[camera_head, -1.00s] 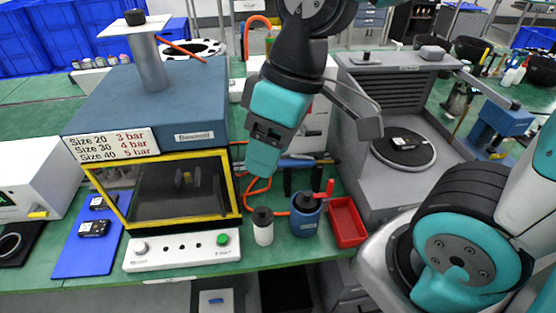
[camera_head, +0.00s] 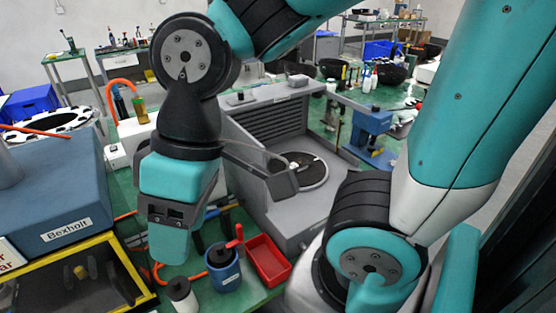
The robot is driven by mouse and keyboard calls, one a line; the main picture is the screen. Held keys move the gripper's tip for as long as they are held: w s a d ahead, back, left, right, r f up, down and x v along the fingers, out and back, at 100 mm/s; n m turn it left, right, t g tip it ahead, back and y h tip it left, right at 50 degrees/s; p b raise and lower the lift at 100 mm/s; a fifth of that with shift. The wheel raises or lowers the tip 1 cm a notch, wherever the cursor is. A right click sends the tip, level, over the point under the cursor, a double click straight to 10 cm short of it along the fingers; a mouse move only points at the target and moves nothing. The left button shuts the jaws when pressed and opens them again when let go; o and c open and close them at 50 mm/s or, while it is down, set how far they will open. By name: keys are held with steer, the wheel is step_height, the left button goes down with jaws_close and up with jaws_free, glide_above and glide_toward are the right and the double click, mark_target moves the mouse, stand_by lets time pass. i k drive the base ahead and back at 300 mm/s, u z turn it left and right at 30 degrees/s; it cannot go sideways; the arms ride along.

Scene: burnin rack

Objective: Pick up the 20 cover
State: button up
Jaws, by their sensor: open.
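My gripper (camera_head: 170,240) hangs from the teal and black wrist on the left of the head view, its end pointing down. It is open, and I see nothing held in it, though the gap between its fingers is turned from view. It appears above the bench, near a blue pot and a white bottle. I cannot pick out the 20 cover for sure. A small dark part lies on the round black plate (camera_head: 312,178) in the grey machine (camera_head: 260,121), right of my gripper; it is too small to identify.
The blue Bexholt press (camera_head: 50,190) with its yellow-framed window (camera_head: 130,262) stands at left. A blue device (camera_head: 372,128) stands behind right.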

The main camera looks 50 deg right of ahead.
mark_target(298, 165)
steer(key=u, duration=0.15)
steer(key=k, duration=0.95)
steer(key=z, duration=0.8)
steer(key=i, duration=1)
